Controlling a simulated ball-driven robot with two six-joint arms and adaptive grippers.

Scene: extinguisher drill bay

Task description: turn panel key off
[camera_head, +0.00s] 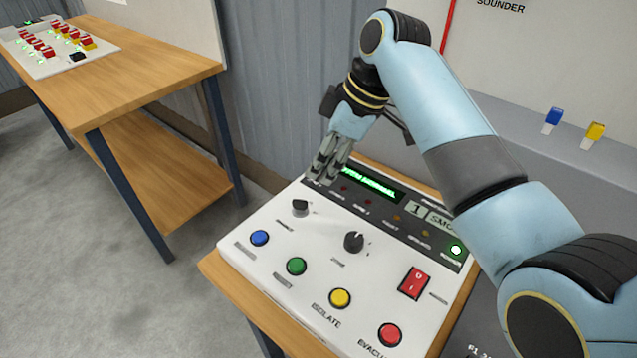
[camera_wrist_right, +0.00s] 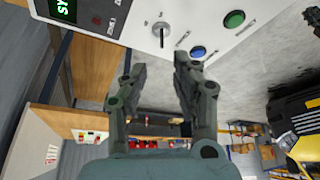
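The white control panel (camera_head: 322,255) has a small dark key (camera_head: 300,207) at its upper left, above the blue button. The key also shows in the right wrist view (camera_wrist_right: 162,34), standing out from a round metal lock. My right gripper (camera_head: 322,172) is above the panel's upper left edge, just beyond the key. In the right wrist view its two fingers (camera_wrist_right: 163,72) are apart with nothing between them, and the key lies past their tips, not touched. My left gripper is in neither view.
A black rotary knob (camera_head: 354,242), a red rocker switch (camera_head: 415,283) and blue, green, yellow and red buttons are near the key. A lit green display (camera_head: 368,184) is at the back. Another wooden table (camera_head: 150,75) stands left, across open floor.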

